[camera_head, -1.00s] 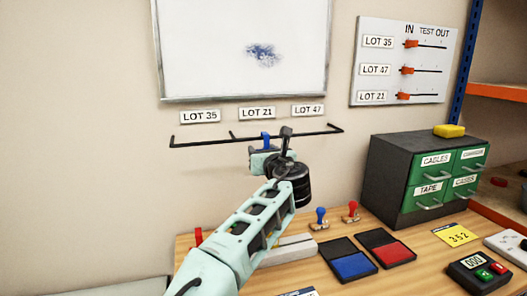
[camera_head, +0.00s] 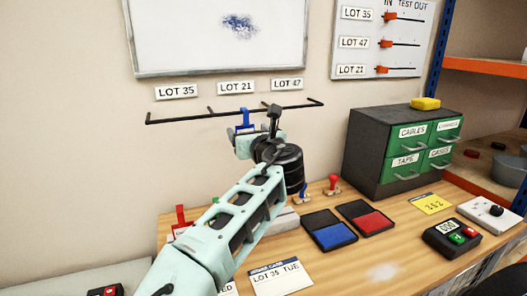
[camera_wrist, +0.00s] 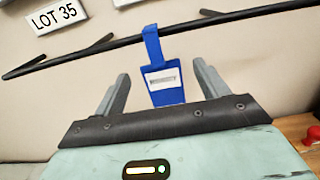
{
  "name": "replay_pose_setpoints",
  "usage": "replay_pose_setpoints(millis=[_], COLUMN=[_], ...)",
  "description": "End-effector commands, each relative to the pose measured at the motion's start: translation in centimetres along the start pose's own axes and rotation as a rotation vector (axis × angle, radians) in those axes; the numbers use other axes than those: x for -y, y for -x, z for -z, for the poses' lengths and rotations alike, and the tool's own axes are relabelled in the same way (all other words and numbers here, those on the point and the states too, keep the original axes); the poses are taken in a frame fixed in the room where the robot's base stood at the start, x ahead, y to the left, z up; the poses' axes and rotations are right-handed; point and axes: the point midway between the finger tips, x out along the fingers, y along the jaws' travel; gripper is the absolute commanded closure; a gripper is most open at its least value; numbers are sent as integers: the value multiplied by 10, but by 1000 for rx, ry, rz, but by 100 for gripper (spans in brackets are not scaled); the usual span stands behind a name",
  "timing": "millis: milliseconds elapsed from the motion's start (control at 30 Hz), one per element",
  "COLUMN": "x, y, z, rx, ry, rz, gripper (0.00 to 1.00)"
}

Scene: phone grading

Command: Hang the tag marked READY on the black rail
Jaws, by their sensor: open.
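A blue tag (camera_wrist: 163,84) hangs by its hook over the black rail (camera_wrist: 225,20) in the wrist view. Its white label is too small to read. My gripper (camera_wrist: 162,70) is open, with one finger on each side of the tag and a visible gap to each. In the head view the tag (camera_head: 245,119) shows as a small blue piece at the middle of the rail (camera_head: 185,115). My gripper (camera_head: 244,142) is just below the rail there, its fingers mostly hidden by my wrist.
A red tag-like piece (camera_head: 181,216) stands at the table's left, partly behind my arm. Blue (camera_head: 335,236) and red (camera_head: 371,222) ink pads, a red-handled stamp (camera_head: 333,184) and a drawer cabinet (camera_head: 375,150) are to the right. LOT signs (camera_head: 236,87) are above the rail.

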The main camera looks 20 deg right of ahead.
Motion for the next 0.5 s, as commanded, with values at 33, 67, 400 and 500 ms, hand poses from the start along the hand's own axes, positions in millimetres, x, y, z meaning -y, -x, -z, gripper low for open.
replay_pose_setpoints(millis=[33,67,400,500], x=[-1,-1,-1,-3], y=[13,20,95,100], z=[3,3,6,7], rx=[0,0,1,3], ry=[-1,-2,-3,-2], rz=[-1,0,-3,-3], gripper=[27,27,27,27])
